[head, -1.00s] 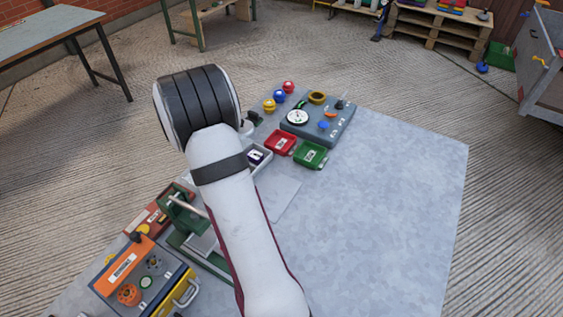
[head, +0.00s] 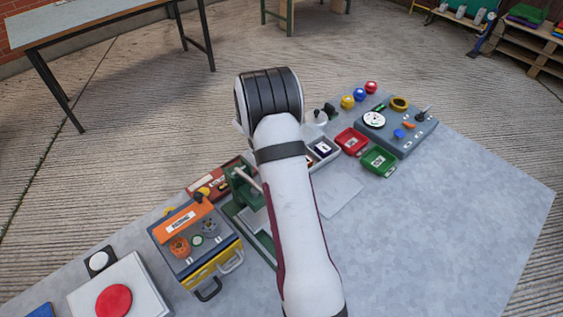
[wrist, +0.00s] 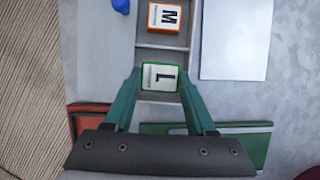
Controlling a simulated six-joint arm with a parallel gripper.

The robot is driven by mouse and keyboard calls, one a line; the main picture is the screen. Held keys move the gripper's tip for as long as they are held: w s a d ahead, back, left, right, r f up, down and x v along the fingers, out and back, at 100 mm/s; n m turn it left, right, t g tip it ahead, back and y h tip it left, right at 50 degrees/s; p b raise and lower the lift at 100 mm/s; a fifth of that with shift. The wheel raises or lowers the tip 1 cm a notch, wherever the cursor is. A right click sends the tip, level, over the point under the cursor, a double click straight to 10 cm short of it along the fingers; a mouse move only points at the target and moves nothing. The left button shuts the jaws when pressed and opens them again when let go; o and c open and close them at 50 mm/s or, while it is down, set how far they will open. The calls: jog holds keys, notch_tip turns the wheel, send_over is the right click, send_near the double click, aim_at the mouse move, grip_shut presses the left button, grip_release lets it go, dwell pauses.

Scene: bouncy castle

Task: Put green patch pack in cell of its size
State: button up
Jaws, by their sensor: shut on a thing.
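The green patch pack (wrist: 148,84), a white-faced pack with a green edge and a letter L, sits between the fingertips of my gripper (wrist: 159,76) in the wrist view. The teal fingers are shut on its two sides. It is over the nearest visible cell of the grey tray (wrist: 190,45); how deep it sits I cannot tell. An orange pack marked M (wrist: 165,17) lies in the cell beyond it. In the head view, the tray (head: 333,157) shows right of my arm, which hides my gripper and the green pack.
A red box (head: 352,141) and a green box (head: 379,161) stand right of the tray. A green-framed device (head: 240,186) and an orange-topped toolbox (head: 184,232) stand left of my arm. A pale sheet (wrist: 235,40) lies beside the tray. The table's right side is clear.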

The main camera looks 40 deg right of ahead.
jog(key=o, duration=1.6)
jog(key=shift+c, duration=0.2)
jog(key=shift+r, duration=0.15)
jog(key=shift+r, duration=0.3)
jog(key=shift+r, duration=0.1)
jog(key=shift+r, duration=0.3)
jog(key=shift+r, duration=0.1)
jog(key=shift+r, duration=0.3)
jog(key=shift+r, duration=0.1)
dwell(0.8)
